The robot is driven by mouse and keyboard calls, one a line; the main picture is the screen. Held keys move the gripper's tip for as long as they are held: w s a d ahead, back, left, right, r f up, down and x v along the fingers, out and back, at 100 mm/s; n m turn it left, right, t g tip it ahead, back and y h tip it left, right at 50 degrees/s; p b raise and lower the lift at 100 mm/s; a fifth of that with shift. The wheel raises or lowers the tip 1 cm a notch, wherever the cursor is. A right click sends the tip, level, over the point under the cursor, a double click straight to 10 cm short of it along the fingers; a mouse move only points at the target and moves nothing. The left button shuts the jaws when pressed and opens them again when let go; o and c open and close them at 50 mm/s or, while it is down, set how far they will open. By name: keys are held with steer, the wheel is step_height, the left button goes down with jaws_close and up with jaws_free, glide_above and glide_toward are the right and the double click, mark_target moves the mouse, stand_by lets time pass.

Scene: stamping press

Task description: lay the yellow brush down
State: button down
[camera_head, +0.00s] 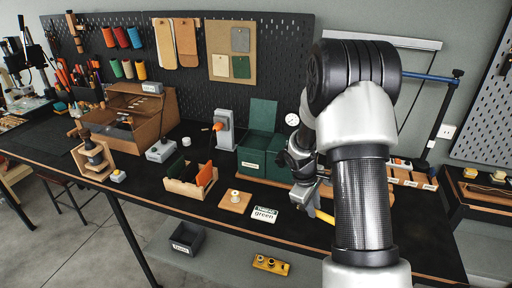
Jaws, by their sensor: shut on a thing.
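My gripper (306,192) is right of centre, over the front part of the black workbench (180,210), partly hidden by my own arm. It is shut on the yellow brush (324,216). Only a short yellow piece of the brush shows at the jaws, slanting down to the right beside my arm. The rest of it is hidden, and I cannot tell whether it touches the bench.
A green box (262,160) with a raised lid stands just behind my gripper. A white card reading "green" (264,214) and a wooden block with a spool (235,201) lie to its left. A wooden holder (190,190) stands farther left.

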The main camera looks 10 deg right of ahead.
steer(key=shift+f+b, duration=1.4)
steer(key=shift+f, duration=0.45)
steer(key=c, duration=1.5)
jaws_free()
steer(key=shift+r, duration=0.1)
steer(key=shift+c, duration=0.2)
steer(key=v, duration=1.7)
steer(key=shift+r, duration=0.2)
steer(key=shift+a+r, duration=0.1)
steer(key=shift+a, duration=0.05)
steer(key=s+a+r+m+t+y, duration=0.1)
steer(key=s+a+r+m, duration=0.1)
steer(key=s, duration=0.5)
steer(key=s+a+r+m+t+y+p, duration=0.1)
steer(key=s+a+r+m+t, duration=0.1)
steer(key=s+a+r, duration=0.3)
steer(key=s+a+r+m+t+y, duration=0.1)
steer(key=s+a+r+m, duration=0.2)
steer(key=s+r, duration=0.4)
steer(key=s+m, duration=0.1)
steer(key=s, duration=0.2)
steer(key=shift+s+a+t+y, duration=0.25)
steer(key=shift+a+t+y, duration=0.05)
steer(key=shift+a, duration=0.1)
